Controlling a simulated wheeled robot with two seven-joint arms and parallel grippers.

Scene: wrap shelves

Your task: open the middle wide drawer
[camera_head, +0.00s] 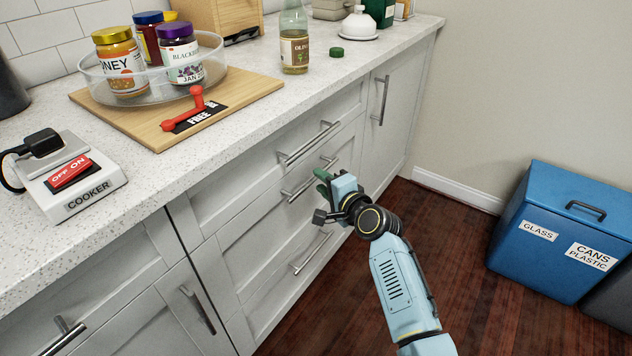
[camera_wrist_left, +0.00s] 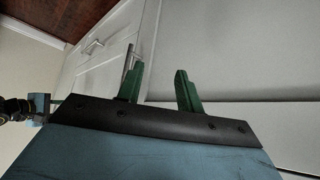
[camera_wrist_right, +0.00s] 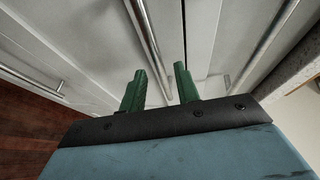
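The middle wide drawer (camera_head: 258,232) is in the white cabinet in the head view, between the top and bottom wide drawers, and looks closed. My right gripper (camera_head: 323,186) is in front of it, at the right part of its bar handle (camera_head: 297,190). In the right wrist view the right gripper (camera_wrist_right: 160,72) is open, and the bar handle (camera_wrist_right: 146,35) runs between its fingertips in the picture. I cannot tell whether they touch it. My left gripper (camera_wrist_left: 158,80) is open and empty in the left wrist view, beside a pale cabinet front; the head view does not show it.
The top drawer's handle (camera_head: 308,143) is just above and the bottom drawer's handle (camera_head: 312,253) below. The counter (camera_head: 250,130) overhead holds a board, jars and a cooker switch (camera_head: 72,178). A blue bin (camera_head: 548,245) stands at right, with open wood floor (camera_head: 455,250) between.

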